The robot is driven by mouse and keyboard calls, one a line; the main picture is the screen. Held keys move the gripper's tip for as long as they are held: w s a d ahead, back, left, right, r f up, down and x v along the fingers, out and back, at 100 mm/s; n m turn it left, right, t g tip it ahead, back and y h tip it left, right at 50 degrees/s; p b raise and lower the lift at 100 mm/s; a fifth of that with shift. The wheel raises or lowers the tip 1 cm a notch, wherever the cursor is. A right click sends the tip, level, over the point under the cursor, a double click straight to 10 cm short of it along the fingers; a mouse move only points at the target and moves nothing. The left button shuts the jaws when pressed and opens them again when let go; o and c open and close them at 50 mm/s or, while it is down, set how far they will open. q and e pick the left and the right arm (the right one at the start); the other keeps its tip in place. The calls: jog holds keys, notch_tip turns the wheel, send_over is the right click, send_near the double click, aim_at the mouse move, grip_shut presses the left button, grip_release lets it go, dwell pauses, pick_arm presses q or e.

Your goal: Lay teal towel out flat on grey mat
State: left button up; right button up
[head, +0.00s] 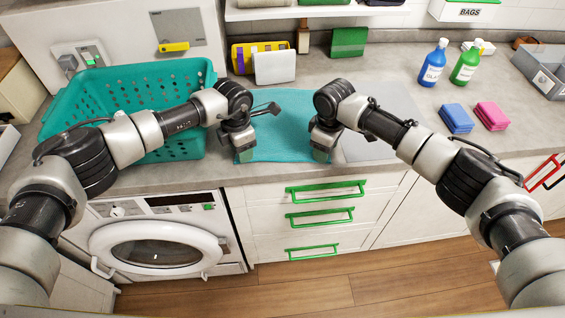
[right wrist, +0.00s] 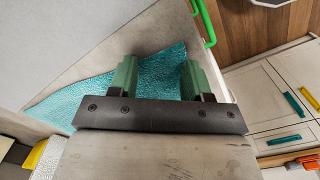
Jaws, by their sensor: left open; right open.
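The teal towel (head: 277,128) lies spread on the counter between my two grippers and looks fairly flat. The grey mat (head: 385,112) shows bare to its right; how far the towel covers it is hidden. My left gripper (head: 245,154) is open at the towel's front left corner. My right gripper (head: 321,154) is open at its front right corner. In the right wrist view, a corner of the towel (right wrist: 85,98) passes below and between the green fingers (right wrist: 158,78), with the light grey mat (right wrist: 60,40) beside it. Whether the fingers touch the cloth is unclear.
A teal basket (head: 100,92) stands left, beside my left arm. Blue and green bottles (head: 433,65) and blue and pink folded cloths (head: 456,118) stand right. A white box (head: 274,67) is behind the towel. Green-handled drawers (head: 325,190) are below the counter edge.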

pick_arm(q)
jog(key=shift+f, duration=0.1)
grip_shut()
pick_arm(e)
jog(key=shift+f, duration=0.1)
grip_shut()
pick_arm(q)
jog(key=shift+a, duration=0.1)
pick_arm(e)
jog(key=shift+d, duration=0.1)
